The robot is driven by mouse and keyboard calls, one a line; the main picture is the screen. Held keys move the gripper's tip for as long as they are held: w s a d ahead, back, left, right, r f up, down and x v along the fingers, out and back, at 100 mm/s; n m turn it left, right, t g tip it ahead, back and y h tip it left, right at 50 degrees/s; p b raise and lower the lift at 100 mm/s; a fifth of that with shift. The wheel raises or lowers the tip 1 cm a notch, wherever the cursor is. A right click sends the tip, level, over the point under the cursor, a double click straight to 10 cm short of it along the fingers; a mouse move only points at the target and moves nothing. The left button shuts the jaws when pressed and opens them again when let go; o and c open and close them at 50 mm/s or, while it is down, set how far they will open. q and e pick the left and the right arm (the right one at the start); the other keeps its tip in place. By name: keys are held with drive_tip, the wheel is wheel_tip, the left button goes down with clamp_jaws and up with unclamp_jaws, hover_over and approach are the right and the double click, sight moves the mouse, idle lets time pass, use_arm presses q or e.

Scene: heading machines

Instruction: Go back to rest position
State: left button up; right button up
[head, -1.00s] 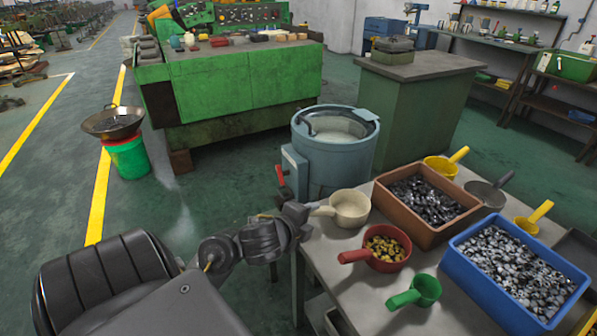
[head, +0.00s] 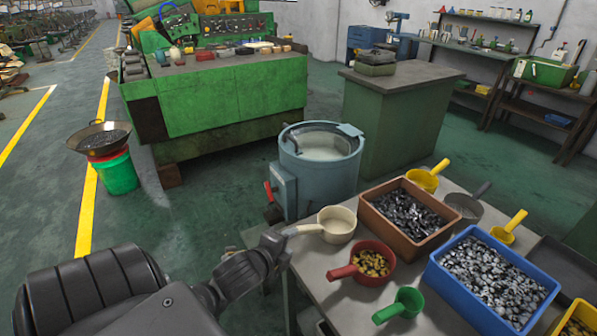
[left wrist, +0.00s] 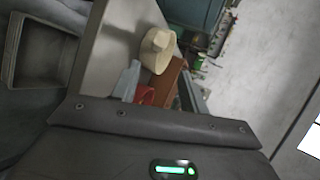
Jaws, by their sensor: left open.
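My left gripper (head: 278,242) is beside the near left edge of the work table, its tip close to the end of the cream scoop's handle. It is open, and I see nothing held in it; whether it touches the handle I cannot tell. The cream scoop (head: 338,222) stands upright on the table, and it also shows in the left wrist view (left wrist: 158,50). My left arm comes in low from the left. My right gripper is not in view.
The table (head: 330,285) carries a red scoop (head: 375,277), a green scoop (head: 407,302), a brown bin (head: 395,235) and a blue bin (head: 440,278) of metal parts. A blue-grey round machine (head: 320,180) stands behind. A wok (head: 100,138) rests on a green bucket (head: 117,174). Floor at left is open.

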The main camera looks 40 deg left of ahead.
use_arm(q)
drive_tip(key=s+d+f+n+g+h, duration=0.3)
drive_tip(key=s+d+f+n+g, duration=0.6)
drive_tip(key=s+d+f+n, duration=0.65)
wheel_tip(320, 180, down, 23)
drive_tip(key=s+a+m+g, duration=0.1)
drive_tip(key=a+m, duration=0.1)
drive_tip(key=a, duration=0.1)
drive_tip(key=s+a+f+g, duration=0.1)
drive_tip(key=s+a+f, duration=0.2)
drive_tip(key=s+f, duration=1.4)
drive_tip(key=shift+s+f+g, duration=0.25)
drive_tip(key=shift+f+g, duration=0.05)
drive_tip(key=shift+f, duration=0.1)
